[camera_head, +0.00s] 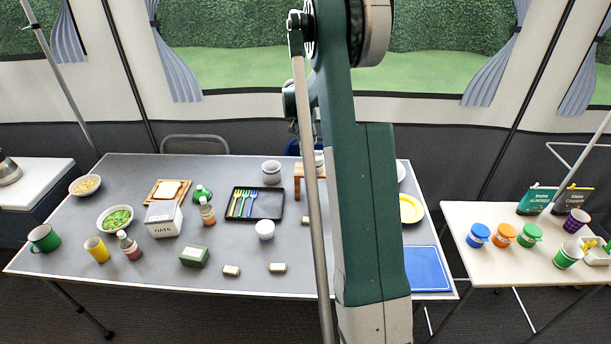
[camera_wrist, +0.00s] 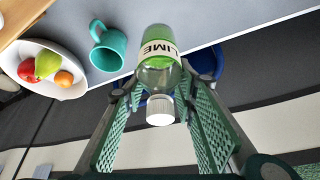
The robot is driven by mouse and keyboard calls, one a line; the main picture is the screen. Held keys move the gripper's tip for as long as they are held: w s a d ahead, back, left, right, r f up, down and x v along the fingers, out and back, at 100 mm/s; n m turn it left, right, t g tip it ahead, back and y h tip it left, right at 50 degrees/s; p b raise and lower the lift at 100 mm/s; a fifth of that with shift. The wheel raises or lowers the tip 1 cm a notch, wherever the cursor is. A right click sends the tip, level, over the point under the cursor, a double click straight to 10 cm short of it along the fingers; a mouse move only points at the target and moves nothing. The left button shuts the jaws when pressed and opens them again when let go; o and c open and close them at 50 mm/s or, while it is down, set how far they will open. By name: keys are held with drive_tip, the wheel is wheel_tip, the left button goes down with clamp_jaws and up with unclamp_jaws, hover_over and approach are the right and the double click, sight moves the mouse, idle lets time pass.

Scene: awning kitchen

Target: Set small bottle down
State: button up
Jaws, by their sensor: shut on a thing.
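The cap end faces the wrist camera. The bottle shows over the edge of a grey table (camera_wrist: 225,22); whether its base touches anything is not clear.
In the wrist view a teal mug (camera_wrist: 108,50) and a white fruit bowl (camera_wrist: 74,91) stand left of the bottle. A blue round thing (camera_wrist: 207,62) is behind it. In the head view the long table (camera_head: 130,178) holds bowls, cups, an oats box (camera_head: 163,219) and a dark tray (camera_head: 262,208).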

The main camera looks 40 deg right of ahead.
sight(303, 144)
drive_tip(key=shift+f, duration=0.65)
drive_tip(key=shift+f, duration=0.1)
drive_tip(key=shift+f+b, duration=0.65)
drive_tip(key=shift+f, duration=2.35)
drive_tip(key=shift+f+b, duration=0.4)
drive_tip(key=shift+f, duration=1.5)
drive_tip(key=shift+f, duration=0.15)
drive_tip(key=o, duration=0.9)
drive_tip(key=shift+r, duration=0.2)
drive_tip(key=p+v, duration=0.2)
drive_tip(key=v, duration=1)
